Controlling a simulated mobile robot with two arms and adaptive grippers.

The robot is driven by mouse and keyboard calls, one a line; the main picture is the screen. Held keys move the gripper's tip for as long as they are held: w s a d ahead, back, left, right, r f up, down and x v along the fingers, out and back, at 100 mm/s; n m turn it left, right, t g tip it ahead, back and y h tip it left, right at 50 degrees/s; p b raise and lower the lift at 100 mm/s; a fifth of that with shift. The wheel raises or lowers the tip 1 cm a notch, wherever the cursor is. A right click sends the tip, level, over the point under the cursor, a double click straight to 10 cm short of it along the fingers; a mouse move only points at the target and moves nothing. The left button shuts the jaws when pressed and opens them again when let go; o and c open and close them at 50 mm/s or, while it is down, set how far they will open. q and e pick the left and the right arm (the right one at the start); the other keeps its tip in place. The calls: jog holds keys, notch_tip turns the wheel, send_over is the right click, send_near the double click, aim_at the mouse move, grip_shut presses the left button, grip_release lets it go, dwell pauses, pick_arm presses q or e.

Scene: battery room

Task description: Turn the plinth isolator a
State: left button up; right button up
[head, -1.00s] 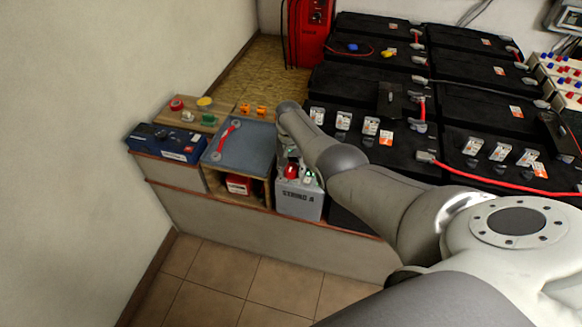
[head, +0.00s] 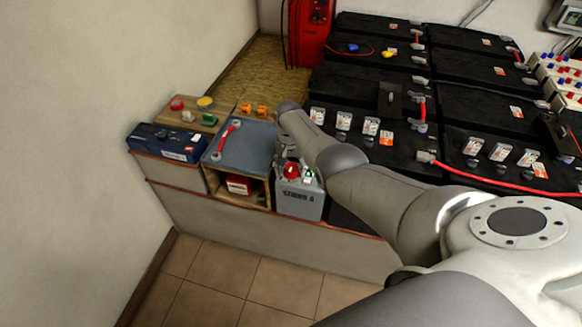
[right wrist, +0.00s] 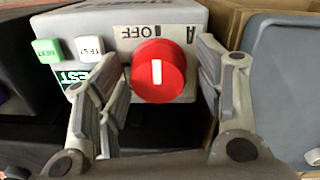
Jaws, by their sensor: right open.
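The plinth isolator is a grey box (head: 300,205) lettered "STRING A" on its front, at the front edge of the bench. Its red round knob (right wrist: 158,72) has a white bar that runs up and down in the right wrist view, near the "OFF" lettering. The knob also shows in the head view (head: 291,171). My right gripper (right wrist: 160,95) is open, with one finger on each side of the knob. I cannot tell whether either finger touches it. In the head view my right arm partly covers the box top. My left gripper is not in view.
A green button (right wrist: 47,50) and a white test button (right wrist: 90,48) sit beside the knob. A wooden cubby with a blue-grey top (head: 255,143) stands left of the box. Black batteries (head: 465,118) fill the bench to the right.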

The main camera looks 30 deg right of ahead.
aim_at(290, 167)
jog(key=shift+r, duration=4)
